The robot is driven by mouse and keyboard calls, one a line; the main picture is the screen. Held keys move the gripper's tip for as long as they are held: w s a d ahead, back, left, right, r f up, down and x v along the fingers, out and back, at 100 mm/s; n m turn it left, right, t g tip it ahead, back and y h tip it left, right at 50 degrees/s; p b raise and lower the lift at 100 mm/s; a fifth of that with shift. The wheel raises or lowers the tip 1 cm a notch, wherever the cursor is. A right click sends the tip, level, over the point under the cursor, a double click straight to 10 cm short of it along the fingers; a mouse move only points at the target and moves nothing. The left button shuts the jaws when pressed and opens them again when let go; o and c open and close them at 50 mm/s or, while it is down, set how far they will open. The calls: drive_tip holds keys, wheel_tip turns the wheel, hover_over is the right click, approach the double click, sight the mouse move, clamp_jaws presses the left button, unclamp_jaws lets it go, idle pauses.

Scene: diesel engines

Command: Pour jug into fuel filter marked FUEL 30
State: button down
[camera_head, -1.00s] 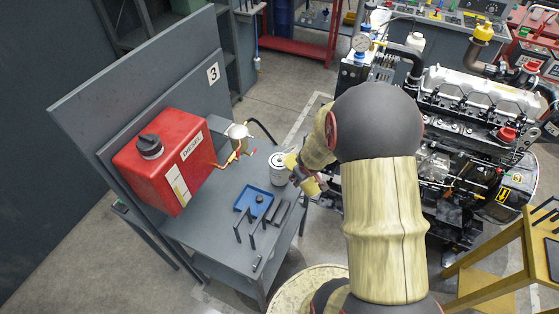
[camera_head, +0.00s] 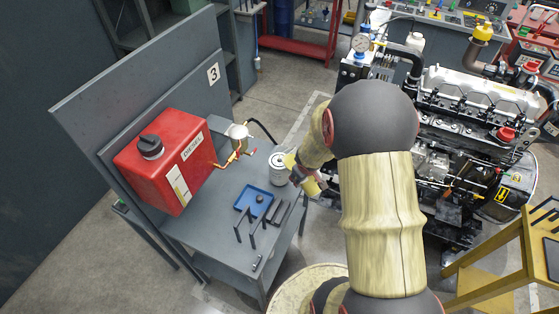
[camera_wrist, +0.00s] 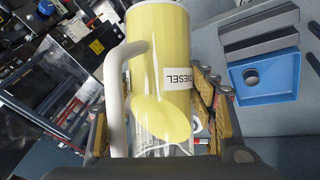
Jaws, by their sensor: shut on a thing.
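The jug (camera_wrist: 165,45) holds yellow liquid, has a white handle and a DIESEL label, and fills the middle of the wrist view. My gripper (camera_wrist: 160,135) is shut on it, with tan fingers on either side. The liquid lies slanted along the jug, and clear wall shows at its lower end. In the head view my gripper (camera_head: 308,180) is at the bench's right edge. A pale canister with a grey top, probably the fuel filter (camera_head: 279,170), stands upright on the bench just left of it. Its marking cannot be read. I cannot tell whether liquid is flowing.
The grey bench (camera_head: 200,228) carries a red DIESEL tank (camera_head: 160,165) with copper piping, a blue tray (camera_head: 253,202) and dark bars (camera_head: 280,214). A large engine (camera_head: 450,130) stands to the right. A yellow stand (camera_head: 510,255) is at lower right.

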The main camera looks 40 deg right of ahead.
drive_tip(key=shift+r+g+p, duration=0.1)
drive_tip(key=shift+g+p, duration=0.2)
drive_tip(key=shift+p, duration=0.45)
idle(1.8)
